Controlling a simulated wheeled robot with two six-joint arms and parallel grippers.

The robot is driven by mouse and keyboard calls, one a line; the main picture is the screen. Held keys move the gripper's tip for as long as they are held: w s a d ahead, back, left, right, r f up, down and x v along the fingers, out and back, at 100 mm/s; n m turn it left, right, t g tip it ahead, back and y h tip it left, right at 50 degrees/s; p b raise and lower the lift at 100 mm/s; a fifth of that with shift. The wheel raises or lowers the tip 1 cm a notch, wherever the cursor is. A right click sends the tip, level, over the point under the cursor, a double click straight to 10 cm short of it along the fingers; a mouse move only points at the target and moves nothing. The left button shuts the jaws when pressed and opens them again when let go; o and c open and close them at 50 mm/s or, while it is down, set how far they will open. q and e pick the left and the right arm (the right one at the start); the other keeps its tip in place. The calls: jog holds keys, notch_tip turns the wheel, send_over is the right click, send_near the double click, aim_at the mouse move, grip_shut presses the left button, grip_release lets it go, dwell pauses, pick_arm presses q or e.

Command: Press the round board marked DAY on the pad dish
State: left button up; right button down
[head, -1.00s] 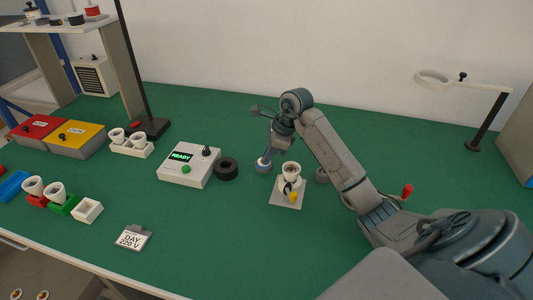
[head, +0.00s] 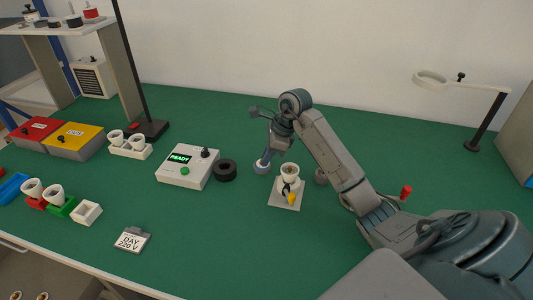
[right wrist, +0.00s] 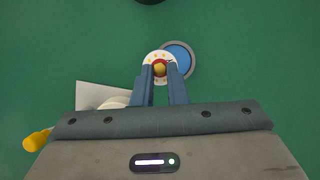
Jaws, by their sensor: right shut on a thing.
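My right gripper (right wrist: 160,85) is shut on a small round white board (right wrist: 149,57) with dark marks on its face and a yellow and red middle. I cannot read the marks. In the right wrist view the board overlaps the left side of the pad dish (right wrist: 182,55), a blue pad with a grey rim. In the head view the dish (head: 261,169) is on the green table, directly under my right gripper (head: 265,156). I cannot tell whether the board touches the pad. My left gripper is not in view.
A white plate (head: 281,205) with a white cup-like socket (head: 289,171) and a yellow-tipped part stands just right of the dish. A black ring (head: 225,170) and a box reading READY (head: 187,168) are to the left. A card reads DAY 220 V (head: 131,240).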

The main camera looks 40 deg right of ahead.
jog(key=shift+a+r+p, duration=0.25)
jog(key=shift+r+p, duration=0.05)
jog(key=shift+w+r, duration=0.2)
jog(key=shift+w, duration=0.15)
jog(key=shift+w+d+p, duration=0.25)
jog(key=shift+w+p, duration=0.3)
jog(key=shift+w, duration=0.35)
jog(key=shift+w+d, duration=0.2)
jog(key=shift+s+d+r, duration=0.1)
jog(key=shift+d, duration=0.05)
jog(key=shift+s+r, duration=0.3)
jog(key=shift+s, duration=0.15)
jog(key=shift+f, duration=0.1)
jog(key=shift+w+d, duration=0.1)
